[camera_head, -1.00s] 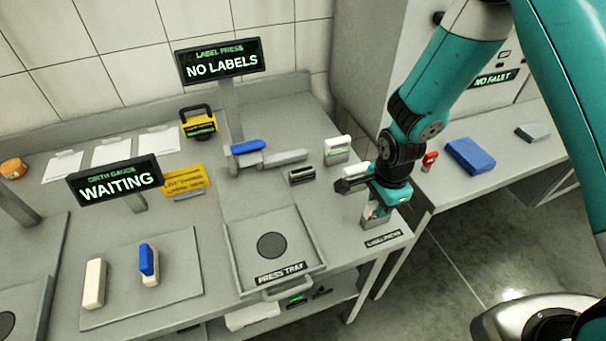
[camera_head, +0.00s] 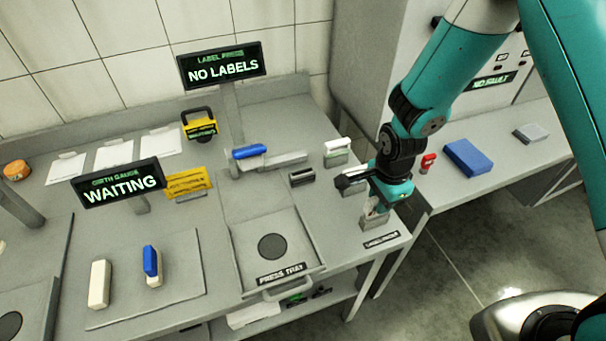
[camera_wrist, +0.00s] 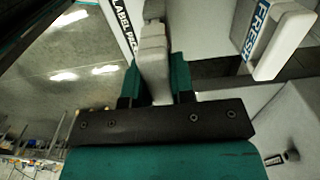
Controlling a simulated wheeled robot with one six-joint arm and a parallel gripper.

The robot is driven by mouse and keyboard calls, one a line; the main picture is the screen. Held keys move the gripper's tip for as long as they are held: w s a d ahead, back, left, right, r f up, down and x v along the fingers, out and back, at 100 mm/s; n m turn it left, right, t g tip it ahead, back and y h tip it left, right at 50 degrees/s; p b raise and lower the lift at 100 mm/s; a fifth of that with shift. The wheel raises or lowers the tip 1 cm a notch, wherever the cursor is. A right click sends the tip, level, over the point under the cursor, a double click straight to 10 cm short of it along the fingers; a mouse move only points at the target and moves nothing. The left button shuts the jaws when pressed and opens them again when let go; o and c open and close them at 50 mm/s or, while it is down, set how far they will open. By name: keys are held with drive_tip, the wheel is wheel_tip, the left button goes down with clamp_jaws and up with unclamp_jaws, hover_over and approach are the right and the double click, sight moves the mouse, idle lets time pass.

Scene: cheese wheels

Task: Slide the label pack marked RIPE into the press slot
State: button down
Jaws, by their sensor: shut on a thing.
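My gripper (camera_wrist: 155,85) is shut on a pale label pack (camera_wrist: 153,45), whose marking I cannot read; the pack stands upright between the teal fingers. In the head view my gripper (camera_head: 378,196) is at the label-pack end of the bench, at the right front corner. A pack marked FRESH (camera_wrist: 278,42) stands to the right in the wrist view, apart from the fingers. A white-and-green pack (camera_head: 337,148) stands farther back in the head view. The label press display (camera_head: 222,67) reads NO LABELS. A small block with a dark slot (camera_head: 302,177) sits left of the packs.
The press tray (camera_head: 308,250) lies front left of my gripper. A blue-handled lever (camera_head: 250,152) is behind it. The girth gauge display (camera_head: 119,183) reads WAITING. A side bench with a blue box (camera_head: 467,157) is to the right, past a gap.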

drive_tip(key=shift+r+p, duration=1.55)
drive_tip(key=shift+r, duration=0.55)
drive_tip(key=shift+r+p, duration=1.15)
drive_tip(key=shift+r, duration=0.4)
drive_tip(key=shift+f, duration=0.1)
